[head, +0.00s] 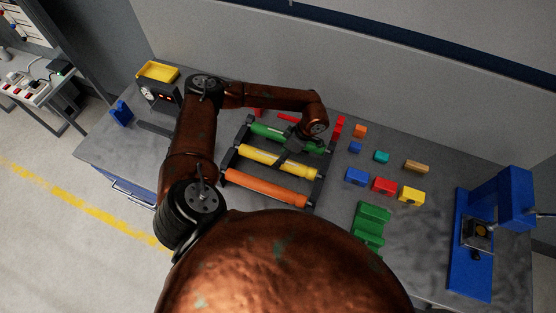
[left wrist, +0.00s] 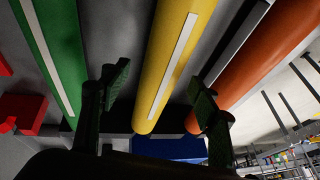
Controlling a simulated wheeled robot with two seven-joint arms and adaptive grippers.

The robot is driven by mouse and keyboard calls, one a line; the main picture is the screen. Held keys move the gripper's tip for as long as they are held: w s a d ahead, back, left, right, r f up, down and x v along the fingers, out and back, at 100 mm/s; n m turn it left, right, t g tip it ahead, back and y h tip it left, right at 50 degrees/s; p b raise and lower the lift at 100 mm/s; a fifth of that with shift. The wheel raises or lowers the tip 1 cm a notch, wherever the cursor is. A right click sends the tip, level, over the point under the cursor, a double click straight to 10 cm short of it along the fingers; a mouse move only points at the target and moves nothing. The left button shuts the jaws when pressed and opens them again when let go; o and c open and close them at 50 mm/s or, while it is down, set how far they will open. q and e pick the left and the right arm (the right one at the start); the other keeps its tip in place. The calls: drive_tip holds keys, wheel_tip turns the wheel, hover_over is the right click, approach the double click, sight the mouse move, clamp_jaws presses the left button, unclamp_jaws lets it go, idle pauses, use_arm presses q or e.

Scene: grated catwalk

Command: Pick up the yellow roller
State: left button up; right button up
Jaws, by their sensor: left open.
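The yellow roller (head: 265,158) lies across a dark rack, between a green roller (head: 270,131) and an orange roller (head: 262,187). My left gripper (head: 292,147) is over the rack near the right ends of the green and yellow rollers. In the left wrist view, the yellow roller (left wrist: 172,62), with a pale stripe along it, runs between the two open fingers of my left gripper (left wrist: 160,95). The fingers look apart from it; the exact gap is hard to judge. My right gripper is not in view.
Several coloured blocks, such as a red one (head: 384,186), lie right of the rack. A green stepped piece (head: 370,226) is near the front. A blue press-like device (head: 472,243) stands at the right, and a scale with a yellow tray (head: 157,72) at the back left.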

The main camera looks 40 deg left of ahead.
use_arm(q)
drive_tip(key=shift+x, duration=1.15)
drive_tip(key=shift+f, duration=0.15)
drive_tip(key=c, duration=1.2)
clamp_jaws()
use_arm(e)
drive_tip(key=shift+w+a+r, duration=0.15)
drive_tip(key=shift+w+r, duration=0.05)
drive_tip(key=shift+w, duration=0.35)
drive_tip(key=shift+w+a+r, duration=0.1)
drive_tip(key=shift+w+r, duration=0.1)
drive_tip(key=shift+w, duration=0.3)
